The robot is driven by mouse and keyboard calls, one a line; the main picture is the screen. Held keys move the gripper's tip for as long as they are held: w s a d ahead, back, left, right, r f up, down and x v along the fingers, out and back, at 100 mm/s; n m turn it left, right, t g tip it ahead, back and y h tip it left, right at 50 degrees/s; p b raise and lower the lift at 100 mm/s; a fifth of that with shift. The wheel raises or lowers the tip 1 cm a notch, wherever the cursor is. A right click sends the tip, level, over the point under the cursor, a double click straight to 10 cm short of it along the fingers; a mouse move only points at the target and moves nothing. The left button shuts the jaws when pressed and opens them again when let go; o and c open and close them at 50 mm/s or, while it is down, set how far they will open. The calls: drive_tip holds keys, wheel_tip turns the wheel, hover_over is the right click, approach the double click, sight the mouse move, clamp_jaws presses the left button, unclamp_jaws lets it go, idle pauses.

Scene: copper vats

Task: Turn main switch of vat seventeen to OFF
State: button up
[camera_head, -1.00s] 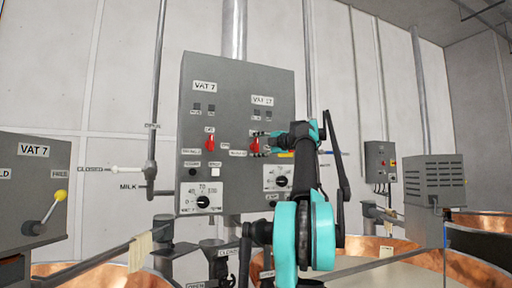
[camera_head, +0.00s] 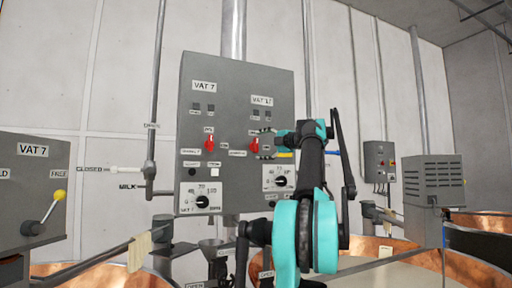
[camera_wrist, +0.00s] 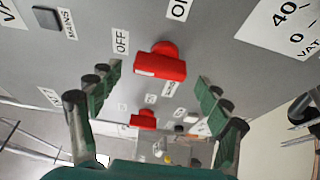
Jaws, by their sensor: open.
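The grey control panel (camera_head: 232,120) has a VAT 7 side on the left and a VAT 17 side on the right. The red vat seventeen switch (camera_head: 254,145) is on the right side. It shows large in the wrist view (camera_wrist: 160,62), its bar lying roughly along the line to the OFF label (camera_wrist: 121,41). An ON label (camera_wrist: 178,8) is above it there. My gripper (camera_head: 272,144) is at the panel's right part, just right of this switch. In the wrist view its fingers (camera_wrist: 158,86) are spread on either side of the switch, with gaps on both sides. It holds nothing.
The similar red vat seven switch (camera_head: 209,144) is to the left, also seen farther off in the wrist view (camera_wrist: 143,119). A temperature dial (camera_head: 281,181) is below the vat seventeen switch. A lever with a yellow knob (camera_head: 60,195) is at far left. Copper vats (camera_head: 400,243) stand below.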

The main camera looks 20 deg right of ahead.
drive_tip(key=v, duration=0.8)
drive_tip(key=shift+s, duration=0.2)
drive_tip(key=shift+s+d, duration=0.1)
drive_tip(key=shift+d, duration=0.05)
